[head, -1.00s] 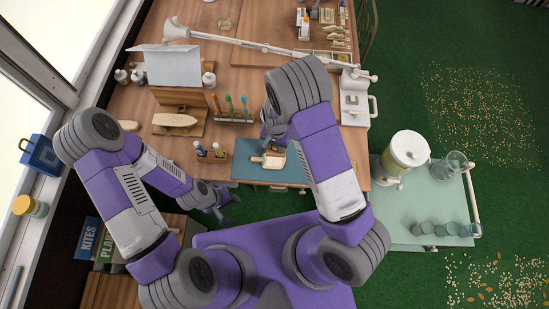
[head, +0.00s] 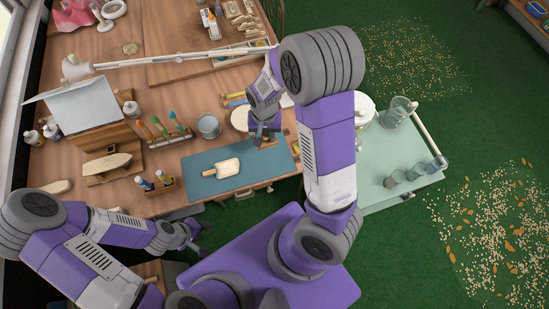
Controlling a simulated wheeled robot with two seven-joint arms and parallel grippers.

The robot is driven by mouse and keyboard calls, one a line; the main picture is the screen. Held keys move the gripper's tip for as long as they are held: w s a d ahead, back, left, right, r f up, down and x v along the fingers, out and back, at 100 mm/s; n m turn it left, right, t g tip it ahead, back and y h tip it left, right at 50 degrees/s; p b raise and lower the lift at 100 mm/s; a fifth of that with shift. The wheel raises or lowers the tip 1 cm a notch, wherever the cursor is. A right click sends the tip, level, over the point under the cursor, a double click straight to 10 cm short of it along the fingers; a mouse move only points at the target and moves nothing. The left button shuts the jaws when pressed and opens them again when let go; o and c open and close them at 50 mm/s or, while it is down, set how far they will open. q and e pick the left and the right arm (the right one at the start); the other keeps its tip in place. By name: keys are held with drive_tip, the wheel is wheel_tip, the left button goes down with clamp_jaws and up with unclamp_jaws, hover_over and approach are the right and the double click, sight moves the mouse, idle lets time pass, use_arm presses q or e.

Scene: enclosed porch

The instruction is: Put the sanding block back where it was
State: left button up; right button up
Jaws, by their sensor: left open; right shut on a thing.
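My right gripper (head: 263,140) is shut, over the right part of the blue-grey mat (head: 205,188) on the workbench. The sanding block in its jaws is mostly hidden by the fingers and arm, and I cannot make out its shape. A pale wooden paddle-shaped piece (head: 228,167) lies flat on the mat, to the left of the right gripper and apart from it. My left gripper (head: 193,236) is open and empty, low in front of the bench's front edge.
A holder with coloured-handled tools (head: 170,138), a metal cup (head: 208,126) and a small rack of bottles (head: 156,184) stand behind and left of the mat. A lamp arm (head: 175,58) crosses the bench. A pale green cart (head: 375,170) stands at right.

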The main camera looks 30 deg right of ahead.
sight(275, 140)
drive_tip(key=shift+s+d+b, duration=0.35)
drive_tip(key=shift+s+d, duration=0.45)
drive_tip(key=shift+d, duration=0.2)
drive_tip(key=shift+s+d+f, duration=0.15)
drive_tip(key=shift+d+f, duration=0.05)
drive_tip(key=shift+f, duration=0.05)
wheel_tip(275, 140, down, 9)
drive_tip(key=b, duration=0.3)
drive_tip(key=shift+f, duration=0.15)
drive_tip(key=shift+f, duration=0.2)
drive_tip(key=o, duration=0.9)
drive_tip(key=shift+r, duration=0.1)
